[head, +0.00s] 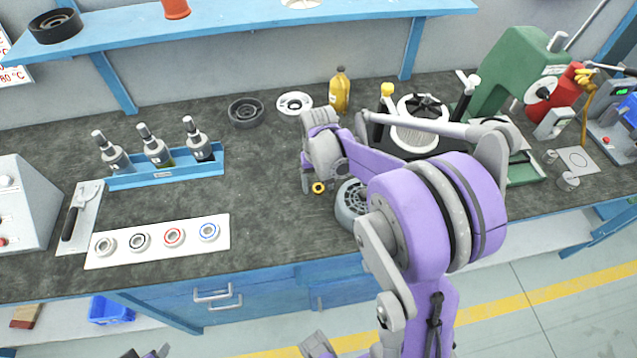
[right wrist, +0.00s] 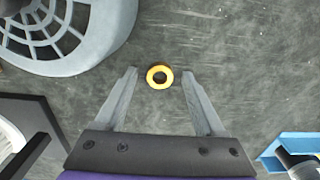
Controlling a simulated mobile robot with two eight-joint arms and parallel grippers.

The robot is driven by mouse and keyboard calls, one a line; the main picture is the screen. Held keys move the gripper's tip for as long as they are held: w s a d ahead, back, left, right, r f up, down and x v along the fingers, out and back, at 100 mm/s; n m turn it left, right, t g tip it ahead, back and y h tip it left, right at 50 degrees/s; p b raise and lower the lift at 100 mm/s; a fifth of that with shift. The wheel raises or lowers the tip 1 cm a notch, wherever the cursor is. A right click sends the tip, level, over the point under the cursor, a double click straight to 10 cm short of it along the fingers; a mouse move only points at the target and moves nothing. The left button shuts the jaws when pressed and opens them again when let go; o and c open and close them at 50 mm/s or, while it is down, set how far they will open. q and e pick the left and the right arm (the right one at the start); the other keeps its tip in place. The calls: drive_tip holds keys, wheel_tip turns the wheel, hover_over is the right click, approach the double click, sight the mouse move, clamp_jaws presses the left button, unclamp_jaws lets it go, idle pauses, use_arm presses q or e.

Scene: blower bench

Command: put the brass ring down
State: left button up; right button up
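The brass ring (head: 318,187) is a small yellow ring on the dark bench top (head: 262,190), just left of the grey fan wheel. In the right wrist view the brass ring (right wrist: 160,77) lies flat between the two fingertips of my right gripper (right wrist: 160,72), with a gap on each side. My right gripper (head: 311,183) is open, points down and also shows at the ring in the head view; its fingers are partly hidden there. Only a small part of my left arm's end shows at the bottom edge of the head view, so its fingers cannot be made out.
The fan wheel (head: 352,202) stands close to the right of my right gripper. A blue rack (head: 168,177) with several bottles and a white strip (head: 158,241) with several rings lie to the left. A yellow bottle (head: 340,90) stands behind. The bench between rack and gripper is clear.

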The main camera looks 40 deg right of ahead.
drive_tip(key=shift+r, duration=0.15)
drive_tip(key=shift+r+p, duration=0.3)
drive_tip(key=shift+p, duration=0.05)
wheel_tip(320, 180, up, 11)
drive_tip(key=p, duration=0.1)
drive_tip(key=s+a+f+n+t, duration=0.2)
drive_tip(key=s+a+n, duration=0.1)
drive_tip(key=s+a, duration=0.3)
drive_tip(key=s+a+f+n+t, duration=0.2)
drive_tip(key=s+a+t, duration=0.1)
drive_tip(key=s+a, duration=0.4)
drive_tip(key=a, duration=0.2)
drive_tip(key=shift+a+f+n, duration=0.3)
drive_tip(key=shift+a+n, duration=0.05)
drive_tip(key=shift+n, duration=0.05)
